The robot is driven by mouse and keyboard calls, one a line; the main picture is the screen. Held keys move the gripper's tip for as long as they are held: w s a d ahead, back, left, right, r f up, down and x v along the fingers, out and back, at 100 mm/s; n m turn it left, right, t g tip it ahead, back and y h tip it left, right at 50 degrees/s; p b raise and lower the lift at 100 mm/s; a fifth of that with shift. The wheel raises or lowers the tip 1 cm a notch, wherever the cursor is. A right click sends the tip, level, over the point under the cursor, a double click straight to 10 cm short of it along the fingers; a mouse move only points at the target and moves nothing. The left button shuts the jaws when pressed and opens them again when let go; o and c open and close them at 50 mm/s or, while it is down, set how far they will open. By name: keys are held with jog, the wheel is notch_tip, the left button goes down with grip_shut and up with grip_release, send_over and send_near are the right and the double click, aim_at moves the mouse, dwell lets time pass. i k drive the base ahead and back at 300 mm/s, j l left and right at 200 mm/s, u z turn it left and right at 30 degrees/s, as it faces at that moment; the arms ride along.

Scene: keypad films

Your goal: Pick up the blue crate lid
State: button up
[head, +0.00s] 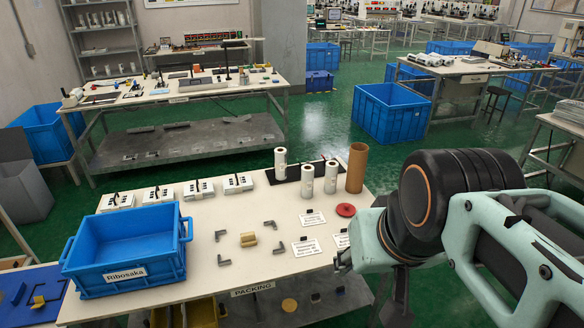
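A blue flat panel (16,308) with yellow parts on it lies at the lower left, cut off by the picture edge; I cannot tell if it is the crate lid. A blue open crate (126,270) labelled Ribosaka stands on the left of the white packing table (215,276). It has no lid on it and looks empty. My arm reaches in from the right, over the table's right end. What seems to be my gripper (396,296) is dark and partly hidden by the arm, apart from the crate and panel. Its fingers are not clear.
White rolls (307,181), a brown tube (356,168) and a red disc (346,210) stand along the table's back right. Cards, grey brackets and a tan block (248,240) lie mid-table. Small boxes (199,190) line the back edge. Another workbench (190,92) stands behind.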

aim_at(18, 290)
jog(key=k+j+z, duration=0.35)
jog(key=k+j, duration=0.25)
jog(key=i+z, duration=0.15)
jog(key=i, duration=0.55)
jog(key=l+u, duration=0.4)
jog(key=l, duration=0.6)
jog(key=j+z, duration=0.35)
jog(key=j, duration=0.4)
jog(key=j+z, duration=0.35)
jog(key=j, duration=0.4)
